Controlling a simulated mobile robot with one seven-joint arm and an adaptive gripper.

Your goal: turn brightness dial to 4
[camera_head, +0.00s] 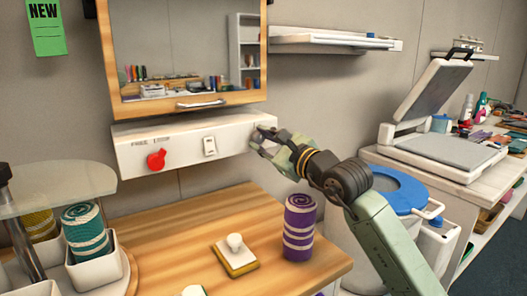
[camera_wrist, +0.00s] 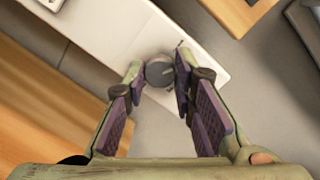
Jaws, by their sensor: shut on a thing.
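The brightness dial (camera_wrist: 160,72) is a round grey knob on the white control panel (camera_head: 185,144) below the mirror. In the wrist view it sits between my two fingertips. My gripper (camera_wrist: 157,75) is shut on the dial, with a finger on each side of it. In the head view my gripper (camera_head: 262,138) is at the right end of the panel and mostly hides the dial. The dial's number marks are too small to read.
The panel also carries a red knob (camera_head: 156,159) and a white switch (camera_head: 209,146). Below are a wooden counter (camera_head: 190,230), a purple rolled towel (camera_head: 299,228) and a white-knobbed block (camera_head: 235,255). A blue-lidded bin (camera_head: 398,190) stands at the right.

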